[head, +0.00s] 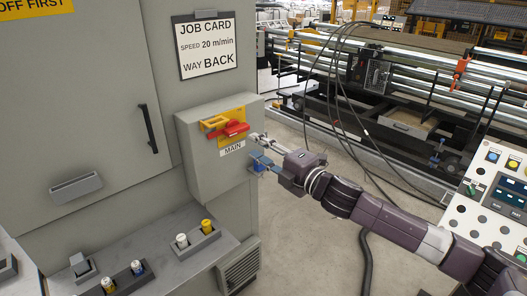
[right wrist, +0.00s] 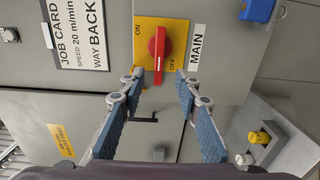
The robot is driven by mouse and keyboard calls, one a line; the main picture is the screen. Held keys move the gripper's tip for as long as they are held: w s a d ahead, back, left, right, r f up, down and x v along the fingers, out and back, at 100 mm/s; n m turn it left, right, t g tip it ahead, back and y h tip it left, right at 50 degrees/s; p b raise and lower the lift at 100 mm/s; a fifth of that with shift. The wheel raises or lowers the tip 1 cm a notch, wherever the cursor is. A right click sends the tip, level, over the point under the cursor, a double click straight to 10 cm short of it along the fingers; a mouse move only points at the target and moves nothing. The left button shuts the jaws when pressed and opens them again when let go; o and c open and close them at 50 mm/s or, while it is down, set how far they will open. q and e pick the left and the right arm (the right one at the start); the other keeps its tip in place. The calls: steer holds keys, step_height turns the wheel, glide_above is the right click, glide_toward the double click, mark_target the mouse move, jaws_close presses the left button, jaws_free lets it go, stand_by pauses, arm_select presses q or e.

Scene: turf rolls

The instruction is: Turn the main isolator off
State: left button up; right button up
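The main isolator's red handle (head: 236,129) sits on a yellow plate on a grey box, above a MAIN label (head: 233,149). In the right wrist view the red handle (right wrist: 158,50) lies lengthwise up the picture, across the level of the label. ON is printed at its upper left and OFF at its lower right; I cannot tell which mark it points to. My right gripper (head: 257,149) is in front of the box's right side. In the wrist view its fingers (right wrist: 160,73) are apart, either side of the handle's near end, with nothing clearly gripped. My left gripper is not in view.
The box is fixed to a grey cabinet (head: 90,100) with a black door handle (head: 148,128) and a job card (head: 207,45). A shelf below carries white and yellow cylinders (head: 207,226). A control panel (head: 495,190) stands at right. Open floor lies behind my right arm.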

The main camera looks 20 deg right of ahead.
steer(key=shift+v, duration=1)
steer(key=w+d+f+m+g+h, duration=0.15)
steer(key=d+f+m, duration=0.25)
steer(key=f, duration=0.8)
steer(key=d+f+m+g+h, duration=0.1)
steer(key=d+f+m+h, duration=0.3)
steer(key=f, duration=0.8)
steer(key=s+d+f+m+g+h, duration=0.1)
steer(key=s+f+m+g, duration=0.1)
steer(key=s+f, duration=0.7)
steer(key=s+f+m+g, duration=0.2)
steer(key=s+f, duration=0.2)
steer(key=f, duration=0.9)
steer(key=s+d+f+m+g+h, duration=0.1)
steer(key=s+f+m+g, duration=0.15)
steer(key=s+f, duration=0.65)
steer(key=s+a+f+m+g, duration=0.1)
steer(key=s+a+f, duration=0.3)
steer(key=s, duration=0.8)
steer(key=s+a+f+m+g+y, duration=0.1)
steer(key=s+a+f+m+g, duration=0.1)
steer(key=s+f, duration=0.7)
steer(key=s+a+f+m+g, duration=0.2)
steer(key=s+a+f+g, duration=0.2)
steer(key=s, duration=1.1)
step_height(320, 180, down, 3)
steer(key=shift+a+r, duration=0.2)
steer(key=shift+a, duration=0.7)
